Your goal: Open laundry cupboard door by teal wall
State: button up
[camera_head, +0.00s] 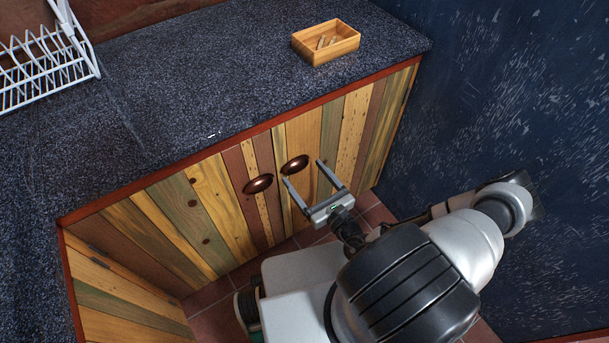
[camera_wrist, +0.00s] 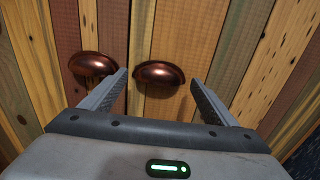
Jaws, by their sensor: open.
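The cupboard door (camera_head: 352,120) beside the dark blue-teal wall is made of mixed-colour wooden planks and looks shut. Its copper-brown cup handle (camera_head: 295,164) sits near its upper left edge. My gripper (camera_head: 303,171) is open and empty, with its fingers pointing at this door front. In the wrist view, the same handle (camera_wrist: 159,73) shows between the two fingertips (camera_wrist: 160,79), slightly ahead of them. I cannot tell whether the fingers touch the door. The neighbouring door's cup handle (camera_head: 258,184) is just to the left, and it also shows outside the left finger (camera_wrist: 92,64).
A dark speckled countertop (camera_head: 210,90) overhangs the doors. It bears a small wooden box (camera_head: 325,42) and a white wire rack (camera_head: 45,65). The dark wall (camera_head: 500,90) stands close on the right, near my arm. Another plank-fronted cupboard (camera_head: 120,300) closes off the left.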

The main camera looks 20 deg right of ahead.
jog(key=shift+w+a, duration=0.2)
jog(key=shift+w, duration=0.35)
jog(key=c, duration=1.3)
jog(key=shift+o, duration=0.2)
jog(key=shift+s+d, duration=0.1)
jog(key=shift+s, duration=0.05)
